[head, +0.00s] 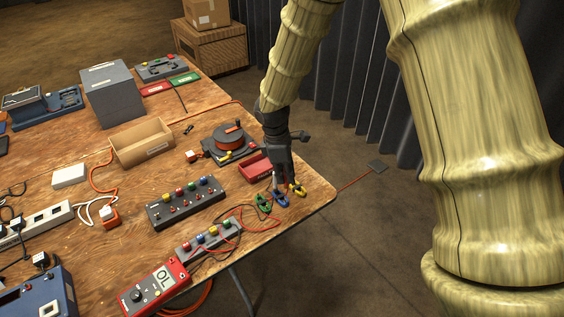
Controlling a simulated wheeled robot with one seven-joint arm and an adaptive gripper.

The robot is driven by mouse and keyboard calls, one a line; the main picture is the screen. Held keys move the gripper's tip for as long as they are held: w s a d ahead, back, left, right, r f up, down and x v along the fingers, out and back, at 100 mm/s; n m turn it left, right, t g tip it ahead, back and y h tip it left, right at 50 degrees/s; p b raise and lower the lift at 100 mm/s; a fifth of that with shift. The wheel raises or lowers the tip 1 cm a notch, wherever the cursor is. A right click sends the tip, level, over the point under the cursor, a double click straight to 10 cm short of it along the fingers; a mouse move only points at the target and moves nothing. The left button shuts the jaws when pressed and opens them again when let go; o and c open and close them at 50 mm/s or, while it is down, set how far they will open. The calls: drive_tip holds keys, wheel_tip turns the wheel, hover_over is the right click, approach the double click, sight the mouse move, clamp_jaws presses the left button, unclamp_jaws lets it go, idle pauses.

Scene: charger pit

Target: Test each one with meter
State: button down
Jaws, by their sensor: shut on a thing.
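The red multimeter (155,292) lies at the table's front edge with its display reading OL. Red and black leads run from it around a grey block (207,236) with coloured terminals. A green clip (263,204), a blue clip (280,200) and a yellow clip (299,189) lie near the table's right corner. My gripper (283,183) points down just above these clips. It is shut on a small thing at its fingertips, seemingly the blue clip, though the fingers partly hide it. A dark box (187,203) with several coloured terminals and switches sits left of the clips.
The table's right corner is close.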

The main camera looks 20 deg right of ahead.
sight(285, 186)
drive_tip(key=shift+w, duration=0.1)
wheel_tip(285, 186, down, 5)
drive_tip(key=b, duration=0.5)
drive_tip(key=shift+r, duration=0.15)
drive_tip(key=shift+f+p, duration=0.3)
drive_tip(key=shift+f, duration=0.15)
drive_tip(key=shift+p, duration=1.15)
idle(1.2)
drive_tip(key=shift+f+p, duration=0.4)
drive_tip(key=shift+f, duration=0.55)
idle(2.7)
drive_tip(key=c, duration=1.4)
unclamp_jaws()
